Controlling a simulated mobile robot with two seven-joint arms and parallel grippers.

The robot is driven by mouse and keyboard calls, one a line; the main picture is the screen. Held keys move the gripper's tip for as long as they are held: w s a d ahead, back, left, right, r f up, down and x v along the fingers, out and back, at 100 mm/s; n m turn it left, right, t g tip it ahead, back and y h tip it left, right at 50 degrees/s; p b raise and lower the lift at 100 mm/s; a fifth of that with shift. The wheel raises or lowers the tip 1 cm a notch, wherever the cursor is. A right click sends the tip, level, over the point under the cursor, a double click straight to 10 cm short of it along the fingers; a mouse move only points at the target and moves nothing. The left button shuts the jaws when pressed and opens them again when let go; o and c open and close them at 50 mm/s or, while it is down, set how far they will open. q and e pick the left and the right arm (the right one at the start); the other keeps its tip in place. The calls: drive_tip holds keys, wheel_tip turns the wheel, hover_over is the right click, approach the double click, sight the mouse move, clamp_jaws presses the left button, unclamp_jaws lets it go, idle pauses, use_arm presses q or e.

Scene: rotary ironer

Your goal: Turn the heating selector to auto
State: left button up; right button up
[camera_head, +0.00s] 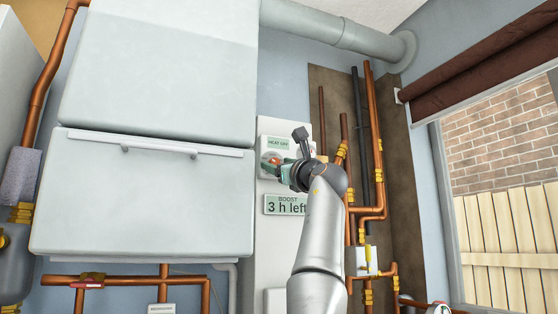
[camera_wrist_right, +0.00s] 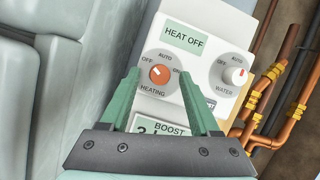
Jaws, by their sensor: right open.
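A display (camera_wrist_right: 185,38) above reads HEAT OFF. My right gripper (camera_wrist_right: 160,82) is open, its green fingers on either side of the dial in the wrist view. Whether they touch the knob cannot be told. In the head view my right gripper (camera_head: 274,168) is at the panel and partly covers the dial. My left gripper is not in view.
The water knob (camera_wrist_right: 235,76) is right of the heating dial. A BOOST display (camera_head: 286,205) below reads 3 h left. A large white boiler casing (camera_head: 150,190) stands close on the left. Copper pipes (camera_head: 371,130) run on the right, beside a window (camera_head: 505,180).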

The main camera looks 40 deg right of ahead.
clamp_jaws()
idle(0.5)
